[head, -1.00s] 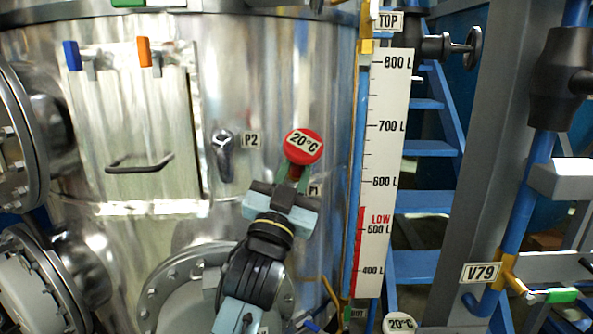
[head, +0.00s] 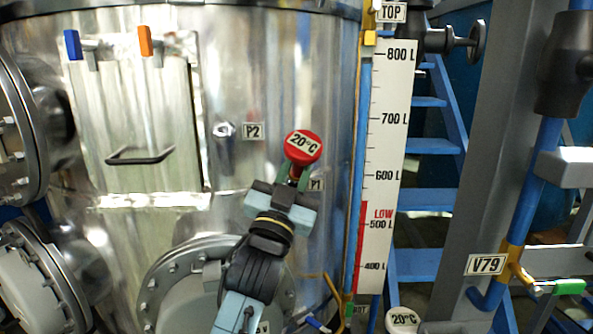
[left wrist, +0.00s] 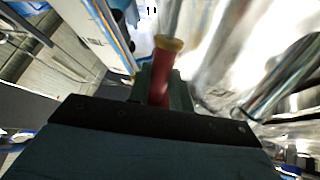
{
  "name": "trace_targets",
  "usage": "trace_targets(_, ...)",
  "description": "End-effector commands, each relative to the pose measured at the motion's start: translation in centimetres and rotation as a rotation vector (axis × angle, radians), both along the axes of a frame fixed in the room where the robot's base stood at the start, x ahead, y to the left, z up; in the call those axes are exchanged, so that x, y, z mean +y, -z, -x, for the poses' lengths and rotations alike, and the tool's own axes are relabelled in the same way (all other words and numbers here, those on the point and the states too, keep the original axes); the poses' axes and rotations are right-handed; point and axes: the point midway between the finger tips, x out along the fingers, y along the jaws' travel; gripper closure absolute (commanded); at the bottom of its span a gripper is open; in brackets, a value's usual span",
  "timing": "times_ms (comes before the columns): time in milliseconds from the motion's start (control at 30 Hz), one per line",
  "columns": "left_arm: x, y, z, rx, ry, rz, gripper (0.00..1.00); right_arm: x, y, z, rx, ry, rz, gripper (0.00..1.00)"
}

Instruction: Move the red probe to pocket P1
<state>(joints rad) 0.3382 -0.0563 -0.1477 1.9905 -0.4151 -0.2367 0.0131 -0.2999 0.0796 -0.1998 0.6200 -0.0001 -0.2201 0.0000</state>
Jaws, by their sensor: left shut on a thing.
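The red probe (head: 303,147) shows a round red head with a 20°C face in the head view. My left gripper (head: 290,183) is shut on it, just below the head. In the left wrist view the probe's red shaft (left wrist: 161,80) lies between the fingers, with a brass-coloured collar (left wrist: 170,43) at its far end. The P1 label (head: 317,184) is on the tank just right of the gripper. Pocket P1 itself is hidden behind the gripper and probe, so I cannot tell whether the tip is in it. My right gripper is not in view.
Pocket P2 (head: 223,130) sits on the tank wall (head: 290,60) beside its label. A panel with a black handle (head: 140,157) is at left. A round flange (head: 190,285) lies below the gripper. A level scale (head: 385,170) stands at right; a white 20°C dial (head: 403,320) is below it.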

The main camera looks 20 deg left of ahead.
Motion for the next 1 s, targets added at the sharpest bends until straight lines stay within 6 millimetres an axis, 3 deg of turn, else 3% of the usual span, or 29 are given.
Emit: trace_targets(1000, 0.8, 2.1, -1.3, -0.001, -0.001, 0.0, 1.0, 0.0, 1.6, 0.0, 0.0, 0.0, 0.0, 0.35)
